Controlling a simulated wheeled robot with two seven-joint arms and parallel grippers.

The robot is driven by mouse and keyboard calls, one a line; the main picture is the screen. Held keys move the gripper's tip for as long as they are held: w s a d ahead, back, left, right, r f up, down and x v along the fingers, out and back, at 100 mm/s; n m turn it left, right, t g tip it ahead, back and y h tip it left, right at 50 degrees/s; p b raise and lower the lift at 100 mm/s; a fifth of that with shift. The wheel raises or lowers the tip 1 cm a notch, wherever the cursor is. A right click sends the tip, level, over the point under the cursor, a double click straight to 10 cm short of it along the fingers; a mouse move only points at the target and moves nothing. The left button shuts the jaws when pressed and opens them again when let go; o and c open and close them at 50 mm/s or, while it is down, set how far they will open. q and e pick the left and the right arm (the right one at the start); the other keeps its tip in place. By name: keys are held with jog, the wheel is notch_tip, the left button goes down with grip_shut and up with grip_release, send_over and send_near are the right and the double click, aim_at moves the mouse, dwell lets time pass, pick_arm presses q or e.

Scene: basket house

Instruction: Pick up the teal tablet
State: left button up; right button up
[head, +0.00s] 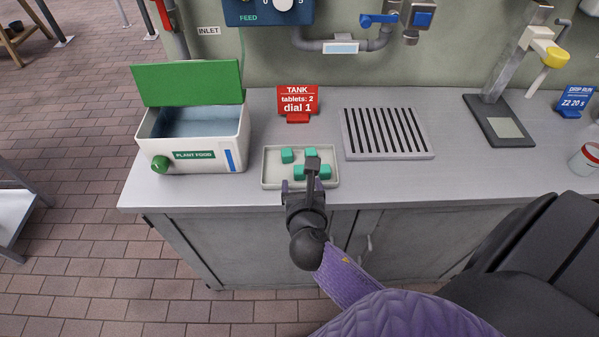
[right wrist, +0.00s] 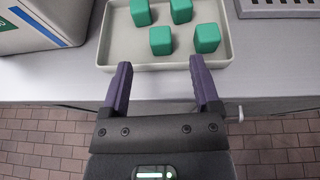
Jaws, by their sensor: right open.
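Several teal tablets, small cubes, lie in a shallow pale tray (head: 266,171) on the counter. One teal tablet (head: 287,155) sits at the tray's left, and others are partly hidden behind my gripper in the head view. In the right wrist view, a near-left tablet (right wrist: 160,40) and a near-right tablet (right wrist: 207,38) lie in front of two farther ones. My right gripper (right wrist: 160,80) is open and empty, its fingertips at the tray's near edge, short of the tablets. It also shows in the head view (head: 302,186). My left gripper is out of view.
A white plant food box (head: 210,160) with a raised green lid (head: 188,83) stands left of the tray. A red tank sign (head: 298,102) reads "tablets: 2, dial 1". A slotted drain (head: 388,133) lies to the right. A stand (head: 500,122) and a white cup (head: 587,160) are farther right.

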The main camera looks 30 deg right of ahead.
aim_at(300, 175)
jog(key=b+x, duration=0.1)
jog(key=x, duration=0.3)
jog(key=b+x, duration=0.1)
jog(key=x, duration=0.1)
jog(key=shift+w+f+b, duration=0.15)
jog(key=shift+f+b, duration=0.15)
jog(key=shift+f, duration=0.05)
jog(key=shift+w+d+f, duration=0.1)
jog(key=shift+w+d, duration=0.1)
jog(key=shift+w, duration=0.1)
jog(key=shift+c, duration=0.6)
grip_shut()
